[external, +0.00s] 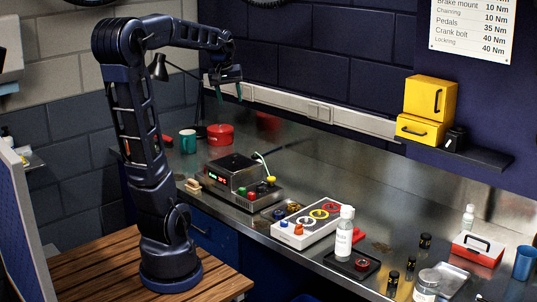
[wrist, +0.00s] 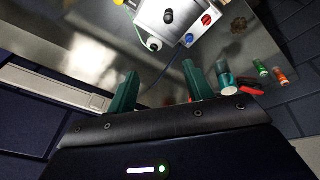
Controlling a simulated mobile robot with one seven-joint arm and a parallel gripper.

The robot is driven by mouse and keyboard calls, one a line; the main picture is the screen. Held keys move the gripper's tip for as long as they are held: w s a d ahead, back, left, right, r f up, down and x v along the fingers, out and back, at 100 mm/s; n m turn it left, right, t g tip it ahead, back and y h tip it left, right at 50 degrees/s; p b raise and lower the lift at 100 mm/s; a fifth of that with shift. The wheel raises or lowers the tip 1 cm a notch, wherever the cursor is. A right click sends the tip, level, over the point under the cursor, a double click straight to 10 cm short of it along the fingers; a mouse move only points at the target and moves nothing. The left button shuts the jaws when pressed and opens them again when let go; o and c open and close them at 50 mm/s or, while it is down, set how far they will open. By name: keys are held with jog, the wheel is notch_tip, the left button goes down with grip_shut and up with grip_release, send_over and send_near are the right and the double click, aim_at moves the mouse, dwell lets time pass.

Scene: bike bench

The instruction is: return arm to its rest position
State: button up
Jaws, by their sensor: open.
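My arm (external: 145,130) stands upright on the wooden platform at the left, bent at the top with its forearm reaching right. My gripper (external: 231,92) hangs at the forearm's end, high above the back of the steel bench (external: 285,165). In the wrist view my gripper (wrist: 160,88) shows two green fingers spread wide apart. Nothing is between them, and they touch nothing that I can see.
Below stand a red pot (external: 220,134), a teal mug (external: 188,141) and a device with a red display (external: 242,182). A button box (external: 308,222) and white bottle (external: 344,236) stand further right. A lamp (external: 160,68) is close behind the forearm.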

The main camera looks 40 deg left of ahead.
jog(key=s+d+f+m, duration=0.4)
jog(key=s+d, duration=0.4)
jog(key=s+d+f+m+t, duration=0.1)
jog(key=s+d+f+m, duration=0.3)
jog(key=s+d, duration=0.5)
jog(key=shift+m+h, duration=0.4)
jog(key=shift+m, duration=0.3)
jog(key=shift+d+f, duration=0.1)
